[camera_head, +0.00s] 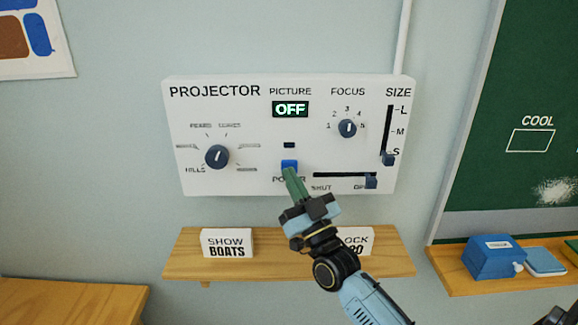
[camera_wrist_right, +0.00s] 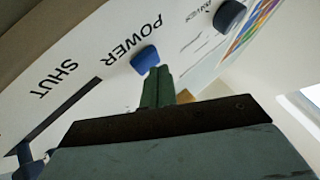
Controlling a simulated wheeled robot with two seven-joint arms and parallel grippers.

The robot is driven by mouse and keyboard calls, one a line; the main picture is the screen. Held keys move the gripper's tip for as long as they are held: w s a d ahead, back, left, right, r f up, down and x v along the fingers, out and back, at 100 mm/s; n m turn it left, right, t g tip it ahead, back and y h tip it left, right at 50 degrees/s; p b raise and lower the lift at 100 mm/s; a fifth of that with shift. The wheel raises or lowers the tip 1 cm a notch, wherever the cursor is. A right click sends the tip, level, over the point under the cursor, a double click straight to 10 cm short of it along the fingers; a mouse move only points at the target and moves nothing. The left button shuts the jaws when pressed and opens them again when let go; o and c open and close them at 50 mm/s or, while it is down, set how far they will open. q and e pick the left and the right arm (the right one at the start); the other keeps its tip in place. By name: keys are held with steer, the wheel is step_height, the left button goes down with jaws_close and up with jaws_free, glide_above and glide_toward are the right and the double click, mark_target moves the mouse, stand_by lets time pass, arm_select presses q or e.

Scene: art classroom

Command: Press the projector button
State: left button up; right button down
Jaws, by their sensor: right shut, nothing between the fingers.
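The white projector panel (camera_head: 245,120) is fixed to the wall, and its PICTURE display (camera_head: 290,109) reads OFF in green. The blue POWER button (camera_head: 289,164) sits at the panel's lower middle, and it also shows in the right wrist view (camera_wrist_right: 145,60). My right gripper (camera_head: 292,176) is shut and empty, with its green fingertips at the lower edge of the button and covering part of the POWER label. In the right wrist view the fingertips (camera_wrist_right: 157,73) overlap the button's edge; I cannot tell whether they touch it. My left gripper is out of view.
The panel also carries a large left dial (camera_head: 217,156), a FOCUS knob (camera_head: 347,128), a SIZE slider (camera_head: 389,159) and a SHUT slider (camera_head: 371,181). Below is a wooden shelf (camera_head: 200,268) with a SHOW BOATS card (camera_head: 227,243) and another card partly hidden by my arm. A chalkboard (camera_head: 490,170) is right.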

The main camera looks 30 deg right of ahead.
steer(key=s+a+p, duration=0.2)
steer(key=s+a, duration=0.1)
steer(key=s, duration=0.2)
stand_by(0.3)
stand_by(1.0)
